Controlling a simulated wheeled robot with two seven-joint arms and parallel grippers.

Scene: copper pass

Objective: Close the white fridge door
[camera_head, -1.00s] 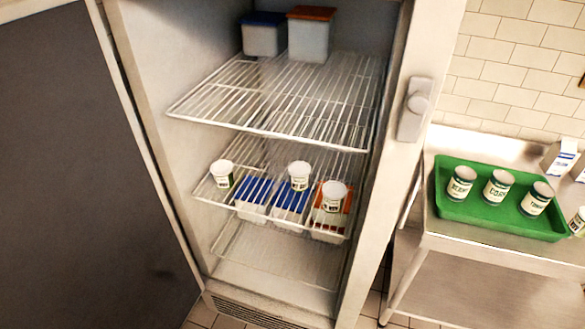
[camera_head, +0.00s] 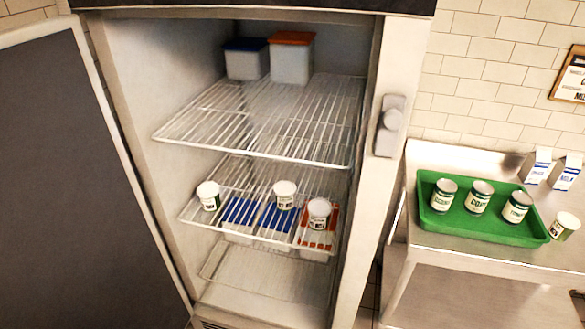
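The white fridge (camera_head: 354,230) stands open in front of me, with wire shelves inside. Its door (camera_head: 80,190) is swung out to the left and shows a dark grey inner panel with a pale edge. A latch (camera_head: 390,125) is on the right side of the fridge frame. Neither of my grippers is in view.
Blue- and orange-lidded tubs (camera_head: 291,60) stand on the top shelf. White cups (camera_head: 285,195) stand on the shelf below, with lidded tubs under them. To the right, a steel table (camera_head: 450,255) holds a green tray (camera_head: 480,228) of cans, one tipped cup and milk cartons (camera_head: 537,166).

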